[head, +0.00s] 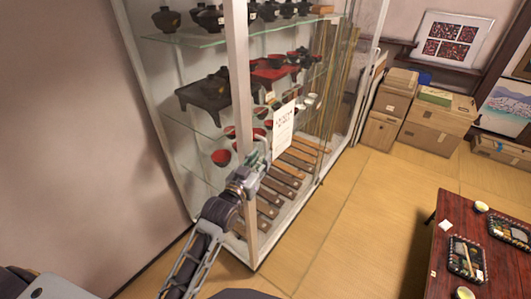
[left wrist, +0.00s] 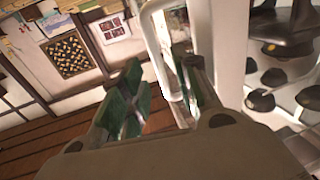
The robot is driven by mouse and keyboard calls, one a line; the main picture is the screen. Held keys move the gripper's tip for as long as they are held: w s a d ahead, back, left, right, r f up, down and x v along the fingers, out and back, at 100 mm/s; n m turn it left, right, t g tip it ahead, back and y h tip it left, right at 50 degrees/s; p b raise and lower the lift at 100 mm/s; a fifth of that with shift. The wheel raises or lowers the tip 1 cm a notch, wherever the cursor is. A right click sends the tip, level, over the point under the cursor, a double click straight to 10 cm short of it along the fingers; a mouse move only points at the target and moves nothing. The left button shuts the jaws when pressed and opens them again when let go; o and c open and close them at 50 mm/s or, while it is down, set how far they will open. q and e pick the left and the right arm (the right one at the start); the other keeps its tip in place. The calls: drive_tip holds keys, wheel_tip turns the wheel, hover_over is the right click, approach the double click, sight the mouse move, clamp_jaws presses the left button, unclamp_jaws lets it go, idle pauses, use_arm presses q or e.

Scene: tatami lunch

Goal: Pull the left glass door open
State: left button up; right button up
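The glass display cabinet stands at the left and middle of the head view. Its left glass door (head: 262,203) looks shut, beside a white upright post (head: 238,90). My left gripper (head: 262,152) is at the front of the door, near the white paper sign (head: 284,128). In the left wrist view, a white looped door handle (left wrist: 158,45) runs down between the two green-padded fingers of the left gripper (left wrist: 160,90). The fingers are apart, with a gap beside the handle. Actual contact cannot be told. My right gripper is not in view.
Shelves hold black and red bowls and a small dark table (head: 210,95). Tatami floor (head: 340,225) is clear in front of the cabinet. A low red table (head: 440,265) with lunch trays stands at right. Cardboard boxes (head: 435,122) are stacked at the back.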

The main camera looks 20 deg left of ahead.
sight(265, 154)
use_arm(q)
drive_tip(key=shift+w+d, duration=0.2)
drive_tip(key=shift+w, duration=0.9)
drive_tip(key=shift+w+d, duration=0.2)
drive_tip(key=shift+w, duration=0.85)
clamp_jaws()
